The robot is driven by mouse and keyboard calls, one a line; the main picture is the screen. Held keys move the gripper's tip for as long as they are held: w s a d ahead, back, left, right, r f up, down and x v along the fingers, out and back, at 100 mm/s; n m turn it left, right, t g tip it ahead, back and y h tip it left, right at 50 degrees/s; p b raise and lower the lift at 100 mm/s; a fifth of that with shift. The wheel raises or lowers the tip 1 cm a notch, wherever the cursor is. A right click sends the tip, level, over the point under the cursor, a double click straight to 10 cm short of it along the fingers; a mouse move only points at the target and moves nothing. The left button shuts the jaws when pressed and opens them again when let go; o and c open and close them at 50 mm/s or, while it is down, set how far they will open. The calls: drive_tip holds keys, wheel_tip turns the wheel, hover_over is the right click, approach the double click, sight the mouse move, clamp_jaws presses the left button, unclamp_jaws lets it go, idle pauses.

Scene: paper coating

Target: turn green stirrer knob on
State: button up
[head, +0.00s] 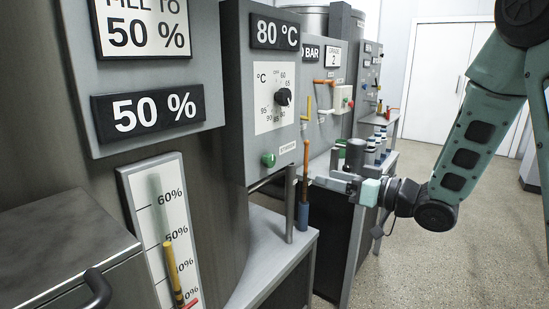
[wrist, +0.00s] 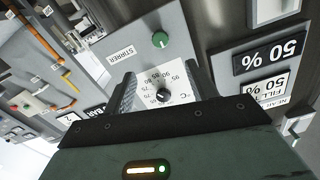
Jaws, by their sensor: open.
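The green stirrer knob (head: 268,160) sits low on the grey 80 °C panel in the head view, left of the white STIRRER label (head: 288,147). A pale line crosses the knob at a slant. My gripper (head: 325,172) is open and empty, right of the knob and apart from it. In the wrist view its ridged fingers (wrist: 165,84) stand wide apart, with the knob beyond them.
A black temperature knob (head: 283,97) on a white dial is above the stirrer knob. An orange-handled lever (head: 305,160) with a blue lower end stands between panel and gripper. A 50 % panel (head: 150,110) is at left. Open floor (head: 440,265) lies at right.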

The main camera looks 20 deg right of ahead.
drive_tip(key=p, duration=0.2)
approach(272, 160)
drive_tip(key=x, duration=0.9)
drive_tip(key=shift+w, duration=0.25)
drive_tip(key=c, duration=1)
